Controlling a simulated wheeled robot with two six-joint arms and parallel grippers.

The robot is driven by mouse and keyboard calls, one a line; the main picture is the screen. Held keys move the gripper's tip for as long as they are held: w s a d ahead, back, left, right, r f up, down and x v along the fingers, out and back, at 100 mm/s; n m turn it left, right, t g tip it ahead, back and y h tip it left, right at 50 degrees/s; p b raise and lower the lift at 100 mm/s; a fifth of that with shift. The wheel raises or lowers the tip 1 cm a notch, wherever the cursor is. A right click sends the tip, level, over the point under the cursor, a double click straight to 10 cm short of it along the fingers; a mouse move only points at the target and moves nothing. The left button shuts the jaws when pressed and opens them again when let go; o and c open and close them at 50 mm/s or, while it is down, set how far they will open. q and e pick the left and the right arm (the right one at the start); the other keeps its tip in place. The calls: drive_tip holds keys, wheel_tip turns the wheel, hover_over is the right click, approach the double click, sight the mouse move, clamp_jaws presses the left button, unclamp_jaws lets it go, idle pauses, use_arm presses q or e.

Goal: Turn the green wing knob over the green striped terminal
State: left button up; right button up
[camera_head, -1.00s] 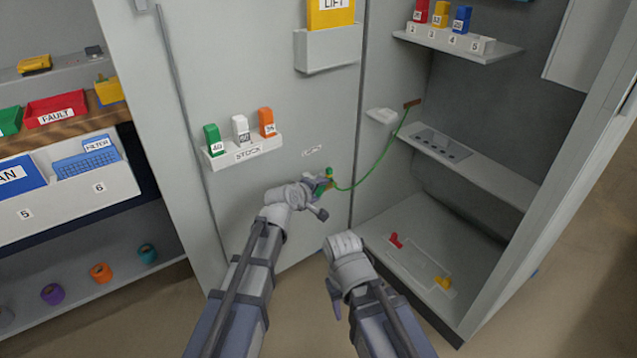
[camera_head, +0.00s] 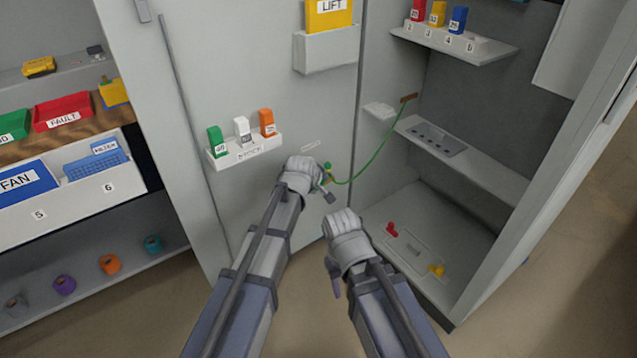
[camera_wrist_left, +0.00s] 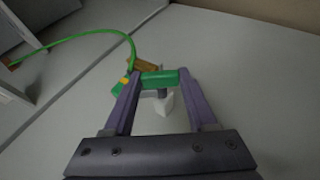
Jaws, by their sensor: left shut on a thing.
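The green wing knob (camera_wrist_left: 158,80) spans crosswise between the fingertips of my left gripper (camera_wrist_left: 157,86) in the left wrist view, and the gripper is shut on it. A small green and yellow striped piece (camera_wrist_left: 123,84) sits just left of the knob, with a brown block (camera_wrist_left: 145,65) behind. A green wire (camera_head: 376,158) curves from the knob area up to a brown piece in the cabinet. In the head view my left gripper (camera_head: 326,188) is at the door panel, its fingers largely hidden by the wrist. My right gripper (camera_head: 335,280) hangs lower right, its fingertips unclear.
A STOCK holder (camera_head: 245,152) with green, white and orange pieces is on the panel above left. The open cabinet at right has a shelf (camera_head: 470,165) and a floor with red (camera_head: 392,230) and yellow (camera_head: 437,271) knobs. Bins and spools stand at the left.

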use_arm(q)
drive_tip(key=o, duration=1.4)
drive_tip(key=shift+c, duration=0.2)
drive_tip(key=p+v, duration=0.6)
drive_tip(key=v, duration=0.2)
drive_tip(key=shift+f, duration=0.2)
